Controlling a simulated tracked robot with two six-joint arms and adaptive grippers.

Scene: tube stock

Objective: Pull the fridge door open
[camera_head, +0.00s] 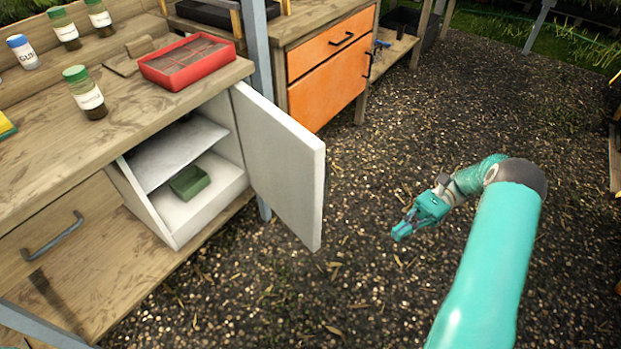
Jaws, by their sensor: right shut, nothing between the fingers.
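The white fridge (152,214) stands under the wooden bench at the left. Its white door (285,165) stands wide open, swung out to the right of the opening. Inside, a shelf (175,152) and a small green box (190,181) on the fridge floor are in view. My right gripper (402,230) is teal, shut and empty. It is over the gravel, to the right of the door and apart from it. My left gripper is not in view.
The wooden bench (130,110) carries a red tray (190,60) and several jars. An orange cabinet (330,65) stands behind the door. Open gravel (380,160) lies around my right gripper.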

